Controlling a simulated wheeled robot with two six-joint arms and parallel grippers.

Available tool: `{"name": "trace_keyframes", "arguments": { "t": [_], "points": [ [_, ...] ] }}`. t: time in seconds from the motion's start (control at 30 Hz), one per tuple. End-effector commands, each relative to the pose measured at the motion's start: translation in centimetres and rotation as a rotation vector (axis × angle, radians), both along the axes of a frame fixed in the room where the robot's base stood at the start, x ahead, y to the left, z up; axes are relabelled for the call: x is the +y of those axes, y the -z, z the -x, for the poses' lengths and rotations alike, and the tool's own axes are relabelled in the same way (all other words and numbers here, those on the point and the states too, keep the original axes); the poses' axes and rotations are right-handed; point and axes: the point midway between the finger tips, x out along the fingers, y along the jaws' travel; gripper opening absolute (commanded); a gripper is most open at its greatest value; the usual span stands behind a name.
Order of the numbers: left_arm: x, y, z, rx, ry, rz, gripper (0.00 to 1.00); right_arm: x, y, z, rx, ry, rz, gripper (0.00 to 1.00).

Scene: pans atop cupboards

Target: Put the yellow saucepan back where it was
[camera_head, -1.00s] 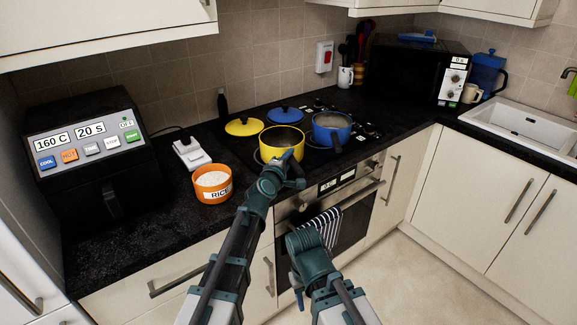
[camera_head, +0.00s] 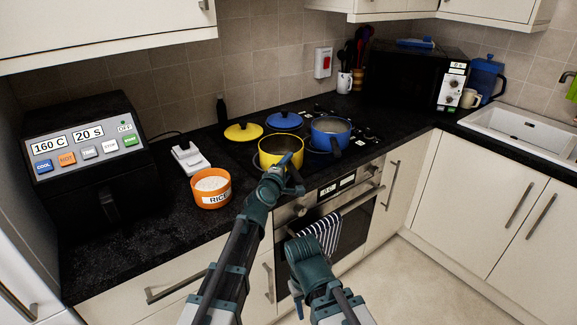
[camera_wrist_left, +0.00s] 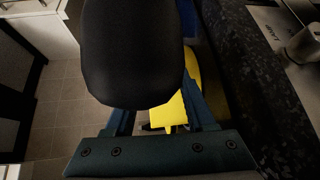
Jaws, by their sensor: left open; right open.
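The yellow saucepan (camera_head: 281,150) stands upright on the black hob, beside the blue saucepan (camera_head: 331,128). Its dark handle points toward me. My left gripper (camera_head: 289,178) is open at the handle, in front of the pan. In the left wrist view the rounded black handle (camera_wrist_left: 135,50) fills the space ahead of the open fingers, with yellow pan body (camera_wrist_left: 195,90) behind it. I cannot tell whether the fingers touch the handle. My right gripper (camera_head: 299,303) is low in front of the oven, mostly hidden by its own wrist, and holds nothing visible.
A yellow lid (camera_head: 243,131) and a blue lid (camera_head: 284,119) lie behind the pans. An orange rice bowl (camera_head: 211,188) and a white scale (camera_head: 190,158) are left of the hob. A striped towel (camera_head: 322,230) hangs from the oven handle (camera_head: 350,199).

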Motion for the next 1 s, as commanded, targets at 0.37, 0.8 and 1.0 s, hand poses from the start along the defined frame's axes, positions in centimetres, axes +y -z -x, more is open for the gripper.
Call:
{"name": "trace_keyframes", "arguments": {
  "t": [0.37, 0.8, 1.0],
  "points": [
    [2.3, -1.1, 6.5, 0.000, 0.000, 0.001, 0.55, 0.0, -1.1, 0.0, 0.000, 0.000, 0.000, 0.50],
    [4.1, -1.7, 11.1, 0.000, -0.001, 0.001, 0.55, 0.0, -1.7, 0.0, 0.000, 0.000, 0.000, 0.50],
    [4.1, -1.7, 11.2, 0.000, 0.000, 0.000, 0.55, 0.0, -1.7, 0.0, 0.000, 0.000, 0.000, 0.50]
  ]
}}
